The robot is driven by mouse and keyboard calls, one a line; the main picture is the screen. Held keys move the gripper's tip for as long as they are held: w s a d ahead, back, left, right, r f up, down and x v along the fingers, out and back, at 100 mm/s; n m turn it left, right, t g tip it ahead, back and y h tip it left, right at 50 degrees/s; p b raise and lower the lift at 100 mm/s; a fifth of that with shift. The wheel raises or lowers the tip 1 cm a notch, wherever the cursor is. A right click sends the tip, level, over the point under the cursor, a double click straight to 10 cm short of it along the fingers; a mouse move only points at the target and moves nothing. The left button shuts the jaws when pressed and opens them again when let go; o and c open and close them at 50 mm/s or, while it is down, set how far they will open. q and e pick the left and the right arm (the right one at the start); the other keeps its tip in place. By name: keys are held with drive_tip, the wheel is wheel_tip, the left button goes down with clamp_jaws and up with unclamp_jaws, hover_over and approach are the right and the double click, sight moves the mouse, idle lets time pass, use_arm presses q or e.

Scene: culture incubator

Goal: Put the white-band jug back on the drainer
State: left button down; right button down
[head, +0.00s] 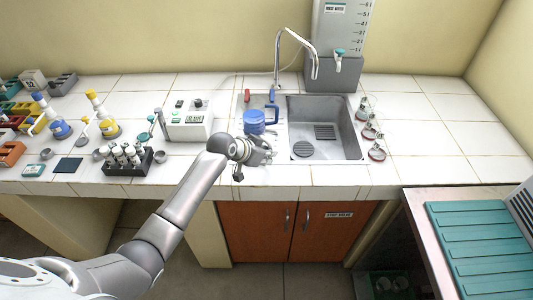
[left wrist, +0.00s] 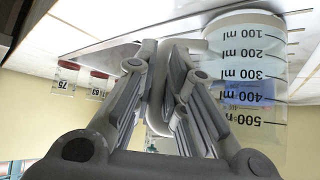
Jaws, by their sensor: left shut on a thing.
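My left gripper (head: 262,152) is at the front left of the sink, low over the counter. In the left wrist view its fingers (left wrist: 158,75) are shut on the pale handle of a clear jug (left wrist: 285,70) with ml marks, which appears upside down in that picture. I cannot make out the jug's band colour. Blue shows through or behind its wall. In the head view a blue jug (head: 254,122) stands just behind the gripper, on the area left of the basin. The clear jug is hard to pick out there. My right gripper is not in view.
The sink basin (head: 340,140) is right of the gripper, under a curved tap (head: 290,38). Several red-rimmed flasks (head: 376,154) stand to its right. A white device (head: 190,122) and a vial rack (head: 128,160) are to the left. Bare tiles lie at far right.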

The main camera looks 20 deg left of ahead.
use_arm(q)
drive_tip(key=shift+f, duration=0.1)
drive_tip(key=c, duration=1.5)
unclamp_jaws()
drive_tip(key=shift+r, duration=0.2)
drive_tip(key=b+v, duration=0.1)
drive_tip(key=v, duration=1.1)
drive_tip(key=shift+f, duration=0.1)
